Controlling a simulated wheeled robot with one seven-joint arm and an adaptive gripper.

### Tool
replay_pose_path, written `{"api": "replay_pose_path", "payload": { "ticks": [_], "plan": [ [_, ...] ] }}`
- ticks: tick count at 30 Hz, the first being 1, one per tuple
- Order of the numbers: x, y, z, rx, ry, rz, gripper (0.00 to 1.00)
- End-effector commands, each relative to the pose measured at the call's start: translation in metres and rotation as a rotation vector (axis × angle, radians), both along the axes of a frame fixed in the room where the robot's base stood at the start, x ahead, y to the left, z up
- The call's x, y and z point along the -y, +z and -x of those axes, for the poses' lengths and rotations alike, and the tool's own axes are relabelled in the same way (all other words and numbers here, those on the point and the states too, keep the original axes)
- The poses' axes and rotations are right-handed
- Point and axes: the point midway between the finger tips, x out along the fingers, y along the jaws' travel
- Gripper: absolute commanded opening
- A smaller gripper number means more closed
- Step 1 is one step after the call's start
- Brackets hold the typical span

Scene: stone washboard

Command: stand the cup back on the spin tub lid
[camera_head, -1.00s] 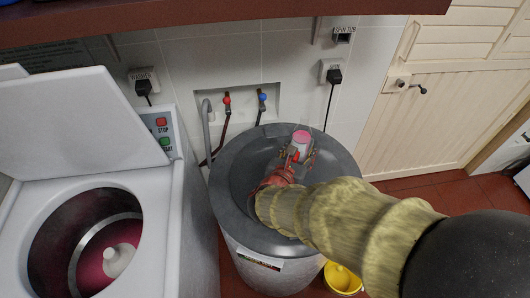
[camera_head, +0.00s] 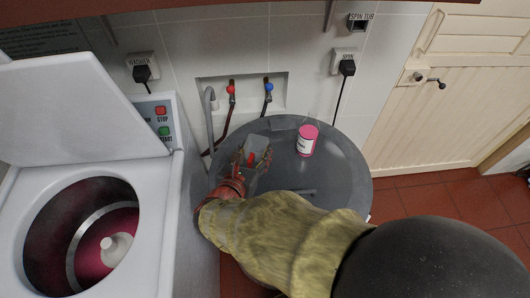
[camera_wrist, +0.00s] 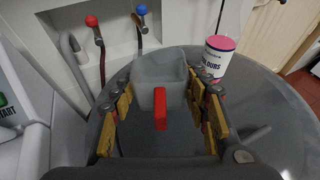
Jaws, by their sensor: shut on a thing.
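The cup (camera_head: 257,126) is grey and square-sided, with a red handle. It is between the fingers of my gripper (camera_head: 249,158), over the left back part of the grey spin tub lid (camera_head: 343,180). In the wrist view the cup (camera_wrist: 160,70) looks upright, its open top up and its red handle toward me. The fingers of my gripper (camera_wrist: 162,98) are shut on its two sides. I cannot tell whether its base touches the lid (camera_wrist: 262,105).
A pink and white tub marked COLOURS (camera_head: 307,141) stands on the lid, right of the cup. Red and blue taps (camera_head: 250,92) are on the wall behind. The open washer (camera_head: 85,235) is at the left. The lid's right side is clear.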

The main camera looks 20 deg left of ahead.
Motion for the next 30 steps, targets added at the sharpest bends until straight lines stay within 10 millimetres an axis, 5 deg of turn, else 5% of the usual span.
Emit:
{"api": "replay_pose_path", "payload": {
  "ticks": [4, 12, 30],
  "plan": [
    [0.000, -0.019, -0.035, -0.001, -0.005, 0.001, 0.20],
    [-0.004, -0.059, -0.068, -0.001, -0.001, 0.000, 0.20],
    [-0.005, -0.105, -0.082, 0.000, 0.001, -0.001, 0.20]
  ]
}}
